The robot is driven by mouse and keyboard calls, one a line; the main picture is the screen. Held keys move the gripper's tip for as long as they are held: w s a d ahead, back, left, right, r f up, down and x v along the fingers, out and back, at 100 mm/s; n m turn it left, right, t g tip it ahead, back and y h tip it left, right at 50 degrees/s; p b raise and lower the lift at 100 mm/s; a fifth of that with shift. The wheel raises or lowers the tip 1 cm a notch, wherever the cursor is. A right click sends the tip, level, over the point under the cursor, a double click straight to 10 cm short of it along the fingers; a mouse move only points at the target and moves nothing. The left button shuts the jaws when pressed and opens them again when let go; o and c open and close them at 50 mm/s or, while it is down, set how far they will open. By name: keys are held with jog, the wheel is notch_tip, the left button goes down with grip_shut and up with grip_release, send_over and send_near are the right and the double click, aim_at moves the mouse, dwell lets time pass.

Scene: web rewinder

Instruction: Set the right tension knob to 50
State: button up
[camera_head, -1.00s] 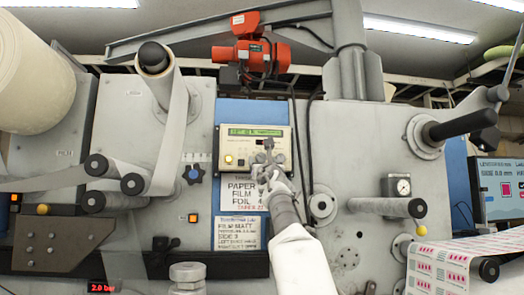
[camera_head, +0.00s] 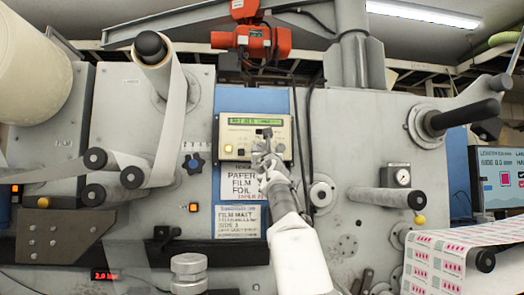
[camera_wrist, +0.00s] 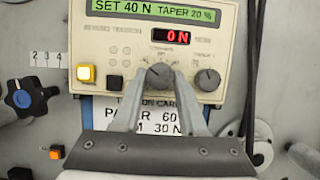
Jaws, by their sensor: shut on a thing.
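The cream control panel (camera_head: 232,135) has a green display (camera_wrist: 150,12) reading "SET 40 N TAPER 20 %". A red readout (camera_wrist: 171,35) below it shows 0 N. A dark round knob (camera_wrist: 160,75) with a pale pointer mark sits in the panel's lower middle, under a small label that looks like "TENSION". My gripper (camera_wrist: 160,84) has a finger on each side of this knob and is shut on it. A second dark knob (camera_wrist: 207,79) sits free to the right. In the head view my gripper (camera_head: 263,150) covers part of the panel's lower side.
A blue star knob (camera_wrist: 32,98) is further left. Paper cards (camera_head: 238,220) hang below the panel. Black cables (camera_head: 303,130) run down its right side.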

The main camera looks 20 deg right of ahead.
grip_shut()
jog(key=shift+r+m, duration=0.1)
jog(key=shift+m, duration=0.3)
jog(key=shift+a+m+h+p, duration=0.15)
jog(key=shift+m+h+p, duration=0.45)
jog(key=shift+m+p, duration=0.1)
jog(key=shift+a+m+g+h+p, duration=0.1)
jog(key=shift+m+g+h+p, duration=0.55)
jog(key=shift+m, duration=0.95)
jog(key=shift+m+g+h+p, duration=0.25)
jog(key=shift+m+h+p, duration=0.7)
jog(key=shift+m, duration=0.95)
jog(key=o, duration=1)
grip_release()
